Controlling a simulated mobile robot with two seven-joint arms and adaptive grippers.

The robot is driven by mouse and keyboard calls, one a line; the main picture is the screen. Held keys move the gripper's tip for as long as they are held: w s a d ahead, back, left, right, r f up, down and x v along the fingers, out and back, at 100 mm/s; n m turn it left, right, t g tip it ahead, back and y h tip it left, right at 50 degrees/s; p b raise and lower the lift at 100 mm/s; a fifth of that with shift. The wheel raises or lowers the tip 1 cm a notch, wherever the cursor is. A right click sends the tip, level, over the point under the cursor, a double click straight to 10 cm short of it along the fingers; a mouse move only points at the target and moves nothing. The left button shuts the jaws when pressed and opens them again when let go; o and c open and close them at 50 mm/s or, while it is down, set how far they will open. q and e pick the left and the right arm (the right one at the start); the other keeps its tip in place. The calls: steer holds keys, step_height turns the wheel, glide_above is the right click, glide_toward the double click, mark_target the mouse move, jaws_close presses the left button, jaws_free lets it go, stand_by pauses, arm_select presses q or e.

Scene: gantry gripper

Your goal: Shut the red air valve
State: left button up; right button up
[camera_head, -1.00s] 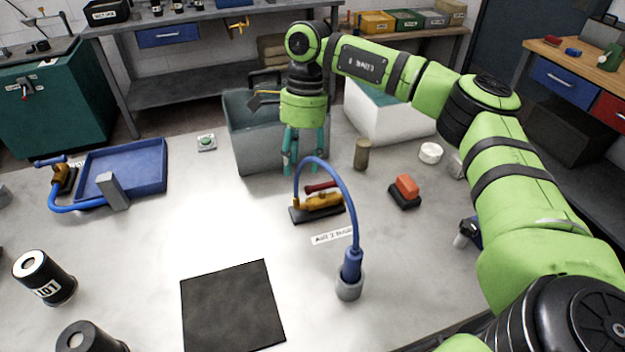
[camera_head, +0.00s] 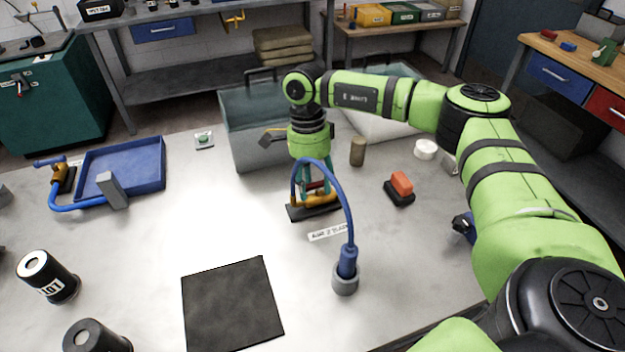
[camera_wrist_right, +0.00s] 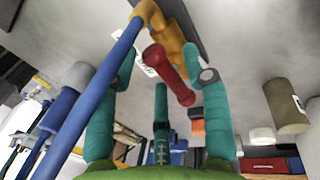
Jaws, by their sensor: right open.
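The red valve handle (camera_head: 318,185) sits on a brass valve body (camera_head: 318,201) on a dark base, near the middle of the table. A blue hose (camera_head: 345,205) arches from the valve to a grey socket. My right gripper (camera_head: 314,185) hangs fingers-down at the valve, partly hidden by the hose. In the right wrist view, the red handle (camera_wrist_right: 168,75) lies between the spread teal fingers of the right gripper (camera_wrist_right: 161,62). I cannot tell whether any finger touches it. The hose (camera_wrist_right: 105,100) runs close past the left finger. My left gripper is not in view.
A grey crate (camera_head: 245,140) stands just behind the right gripper. A brown cylinder (camera_head: 357,151) and a red-and-black block (camera_head: 400,188) are to its right. A second valve with a blue handle (camera_head: 50,162) is at the blue tray (camera_head: 150,185). A black mat (camera_head: 232,305) lies in front.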

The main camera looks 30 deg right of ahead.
jaws_close()
steer(key=shift+m, duration=0.3)
steer(key=m, duration=0.1)
steer(key=m+b, duration=0.1)
steer(key=shift+w+d+f+m+y, duration=0.1)
steer(key=shift+w+m+y, duration=0.05)
steer(key=shift+m+y, duration=0.15)
steer(key=m, duration=0.3)
steer(key=m+t+b, duration=0.1)
steer(key=m, duration=0.1)
steer(key=shift+w+d+y, duration=0.2)
steer(key=shift+w+y, duration=0.1)
steer(key=shift+y, duration=0.1)
steer(key=m, duration=0.4)
steer(key=shift+w+d+m+t+b, duration=0.15)
steer(key=shift+d+m+t+b, duration=0.1)
steer(key=shift+m+t+b, duration=0.15)
steer(key=m, duration=0.5)
steer(key=shift+d+t, duration=0.3)
steer(key=shift+t, duration=0.1)
